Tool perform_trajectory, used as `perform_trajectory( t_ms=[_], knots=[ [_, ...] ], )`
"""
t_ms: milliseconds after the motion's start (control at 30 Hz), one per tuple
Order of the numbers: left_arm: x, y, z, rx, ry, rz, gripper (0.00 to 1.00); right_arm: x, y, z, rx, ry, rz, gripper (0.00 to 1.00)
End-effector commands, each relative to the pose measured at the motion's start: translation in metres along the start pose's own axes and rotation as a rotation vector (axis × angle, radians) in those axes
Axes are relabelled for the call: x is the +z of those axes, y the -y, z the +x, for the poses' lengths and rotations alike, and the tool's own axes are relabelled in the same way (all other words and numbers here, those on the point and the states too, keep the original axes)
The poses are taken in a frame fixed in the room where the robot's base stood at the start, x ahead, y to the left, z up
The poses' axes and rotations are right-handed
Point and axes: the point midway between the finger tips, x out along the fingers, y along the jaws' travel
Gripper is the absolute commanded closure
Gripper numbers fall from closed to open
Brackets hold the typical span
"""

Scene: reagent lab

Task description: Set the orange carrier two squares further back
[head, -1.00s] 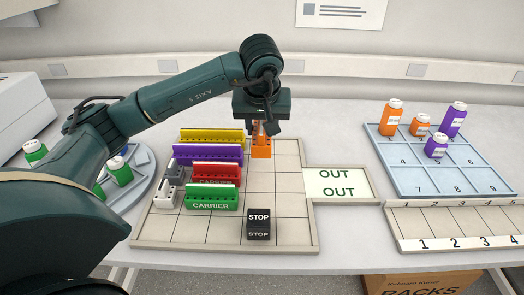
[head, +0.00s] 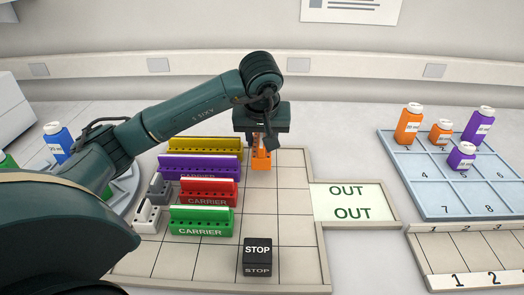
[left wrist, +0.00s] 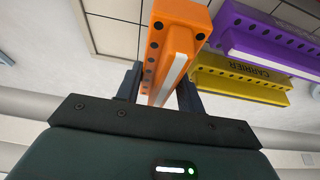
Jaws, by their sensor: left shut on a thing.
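The orange carrier (head: 261,159) stands end-on toward the back of the gridded board (head: 277,213), right of the yellow carrier (head: 205,147). My left gripper (head: 260,138) reaches down on it from above and is shut on it. In the left wrist view the orange carrier (left wrist: 175,45) lies between the two fingers (left wrist: 158,92). I cannot tell whether its base touches the board. My right gripper is not in view.
A black STOP block (head: 257,256) stands in front. Squares to its right are clear, beside the OUT tray (head: 352,203).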

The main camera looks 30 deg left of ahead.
Motion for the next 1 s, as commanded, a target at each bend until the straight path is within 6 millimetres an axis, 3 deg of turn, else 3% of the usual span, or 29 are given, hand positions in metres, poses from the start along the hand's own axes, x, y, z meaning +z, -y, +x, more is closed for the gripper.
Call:
perform_trajectory(
  t_ms=[233,667,700,933,1000],
  knots=[
    [0.013,0.0,0.031,-0.001,0.003,0.0,0.87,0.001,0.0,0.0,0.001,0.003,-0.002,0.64],
    [0.016,0.0,0.038,0.0,0.0,0.0,0.87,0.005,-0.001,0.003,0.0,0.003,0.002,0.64],
    [0.015,0.0,0.036,0.0,0.0,0.001,0.59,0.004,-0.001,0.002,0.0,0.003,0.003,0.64],
    [0.015,0.0,0.036,-0.001,0.001,0.001,0.4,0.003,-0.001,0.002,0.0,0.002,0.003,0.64],
    [0.015,0.0,0.036,-0.001,0.001,0.001,0.4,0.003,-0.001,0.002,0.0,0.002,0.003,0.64]
  ],
)
